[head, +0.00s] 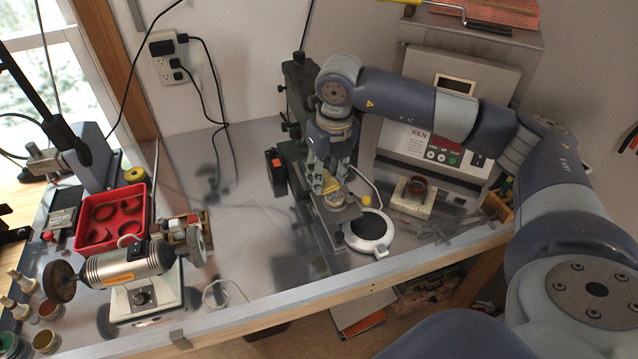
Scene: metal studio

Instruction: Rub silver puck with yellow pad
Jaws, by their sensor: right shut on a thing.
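My right gripper (331,180) points down over the small metal work table of the dark upright machine. It is shut on the yellow pad (331,187), which shows as a small yellow patch between the fingers. The silver puck (335,202) sits just below the pad on that table. The pad looks very close to the puck's top, but I cannot tell whether they touch. The fingers and pad hide part of the puck. My left gripper is not in view.
The dark upright machine (297,75) stands right behind the gripper. A white round plate with a dark top (369,231) lies in front right. The kiln (440,140) is behind. A bench grinder (130,268) and red tray (113,213) are left. The metal bench between is mostly clear.

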